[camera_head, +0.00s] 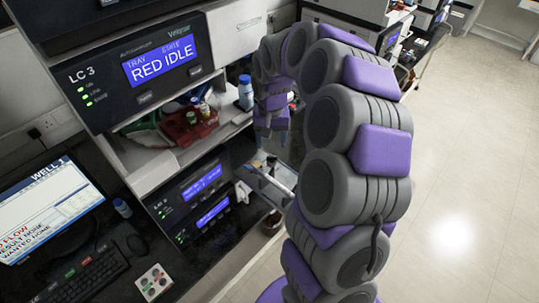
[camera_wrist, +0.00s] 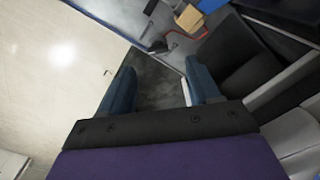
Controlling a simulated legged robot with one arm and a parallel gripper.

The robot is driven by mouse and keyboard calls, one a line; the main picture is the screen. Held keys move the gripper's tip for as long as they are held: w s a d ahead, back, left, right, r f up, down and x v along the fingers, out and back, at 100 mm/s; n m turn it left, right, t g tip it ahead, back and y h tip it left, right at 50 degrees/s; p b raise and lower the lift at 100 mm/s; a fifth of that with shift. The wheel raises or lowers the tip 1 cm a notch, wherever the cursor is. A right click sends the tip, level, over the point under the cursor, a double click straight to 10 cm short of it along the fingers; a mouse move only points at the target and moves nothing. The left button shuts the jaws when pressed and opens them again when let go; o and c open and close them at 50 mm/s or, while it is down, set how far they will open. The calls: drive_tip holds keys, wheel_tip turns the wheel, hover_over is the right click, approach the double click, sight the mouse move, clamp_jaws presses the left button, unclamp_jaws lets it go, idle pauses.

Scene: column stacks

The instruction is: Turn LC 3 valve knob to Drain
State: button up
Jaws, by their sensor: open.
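The LC 3 stack's top module (camera_head: 145,70) is at the upper left in the head view. Its display reads "TRAY STATE RED IDLE". I cannot make out the valve knob in either view; my arm and gripper cover part of the stack's right side. My gripper (camera_head: 270,132) hangs beside the stack, to the right of the shelf, pointing down. In the wrist view its two blue fingers (camera_wrist: 160,82) are apart with nothing between them.
A red tray with vials (camera_head: 190,124) and a blue-capped bottle (camera_head: 245,92) stand on the shelf. An open tray (camera_head: 268,185) juts out below my gripper. A monitor (camera_head: 45,210) and keyboard (camera_head: 90,262) are at the lower left. The floor (camera_head: 460,170) on the right is clear.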

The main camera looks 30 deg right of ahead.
sight(270, 157)
drive_tip(key=f, duration=0.2)
drive_tip(key=d+f, duration=0.1)
drive_tip(key=f, duration=0.2)
drive_tip(key=shift+f+b, duration=0.35)
drive_tip(key=shift+a+f, duration=0.2)
drive_tip(key=shift+f, duration=0.05)
drive_tip(key=shift+a+f, duration=0.15)
drive_tip(key=shift+a, duration=0.3)
drive_tip(key=shift+d, duration=0.6)
drive_tip(key=c, duration=0.4)
drive_tip(key=shift+a, duration=0.25)
drive_tip(key=c, duration=0.4)
drive_tip(key=shift+c, duration=1.2)
